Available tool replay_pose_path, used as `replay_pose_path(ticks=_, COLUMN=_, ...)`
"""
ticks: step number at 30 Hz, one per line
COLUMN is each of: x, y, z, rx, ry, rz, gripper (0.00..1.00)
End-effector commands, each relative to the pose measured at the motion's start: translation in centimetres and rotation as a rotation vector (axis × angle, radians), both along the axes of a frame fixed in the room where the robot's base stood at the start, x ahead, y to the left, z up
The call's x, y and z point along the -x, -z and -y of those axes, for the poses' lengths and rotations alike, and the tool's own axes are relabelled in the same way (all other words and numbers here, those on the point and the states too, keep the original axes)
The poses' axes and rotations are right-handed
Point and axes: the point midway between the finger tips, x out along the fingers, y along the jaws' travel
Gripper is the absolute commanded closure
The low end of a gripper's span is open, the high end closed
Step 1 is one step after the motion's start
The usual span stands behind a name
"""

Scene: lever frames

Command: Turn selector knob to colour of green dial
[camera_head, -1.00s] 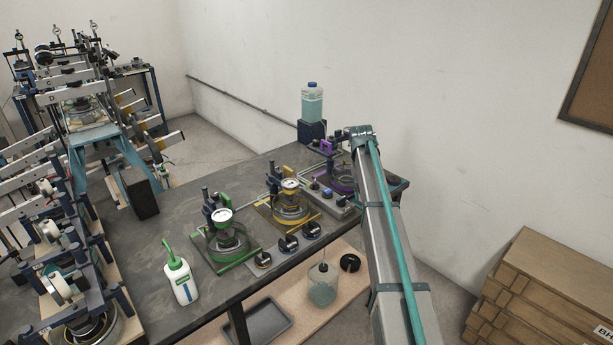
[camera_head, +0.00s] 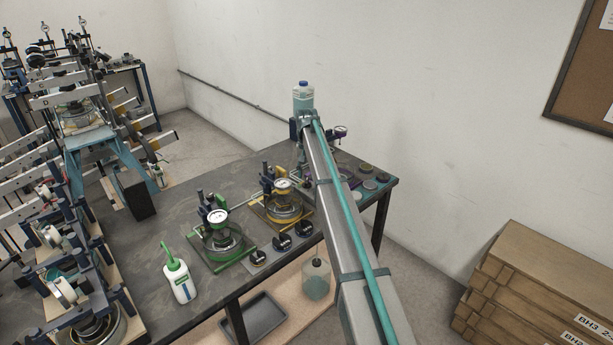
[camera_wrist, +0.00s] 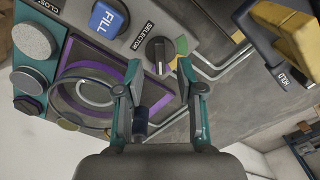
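The selector knob (camera_wrist: 158,50) is black and round, beside the word SELECTOR on a grey panel in the wrist view. Its pale pointer mark faces the bottom of the picture. A green patch (camera_wrist: 181,44) and a yellow-orange patch lie to its right. My gripper (camera_wrist: 159,72) is open and empty, its two teal fingers apart just below the knob, with no visible contact. In the head view the green dial (camera_head: 217,216) stands on a green-framed device (camera_head: 222,243). My arm hides the selector knob there, and my gripper cannot be made out.
A blue FILL button (camera_wrist: 108,18) and a purple-framed device (camera_wrist: 80,92) are left of the knob. A yellow-framed device (camera_head: 282,208), several black knobs and a white bottle (camera_head: 180,282) stand on the bench.

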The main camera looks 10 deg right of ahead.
Motion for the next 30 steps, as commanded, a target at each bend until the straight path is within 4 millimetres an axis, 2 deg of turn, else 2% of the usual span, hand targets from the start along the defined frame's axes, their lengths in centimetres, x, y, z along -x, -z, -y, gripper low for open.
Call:
replay_pose_path(ticks=7, x=0.0, y=2.4, z=0.0, rx=0.0, ry=0.0, rz=0.0, gripper=0.62)
replay_pose_path(ticks=17, x=0.0, y=2.9, z=0.0, rx=0.0, ry=0.0, rz=0.001, gripper=0.62)
replay_pose_path(ticks=18, x=0.0, y=2.9, z=0.0, rx=0.0, ry=0.0, rz=0.001, gripper=0.64)
replay_pose_path(ticks=24, x=0.0, y=2.9, z=0.0, rx=0.0, ry=0.0, rz=0.001, gripper=0.97)
replay_pose_path(ticks=25, x=0.0, y=2.9, z=0.0, rx=0.0, ry=0.0, rz=0.001, gripper=1.0)
replay_pose_path(ticks=30, x=0.0, y=2.9, z=0.0, rx=0.0, ry=0.0, rz=0.001, gripper=1.0)
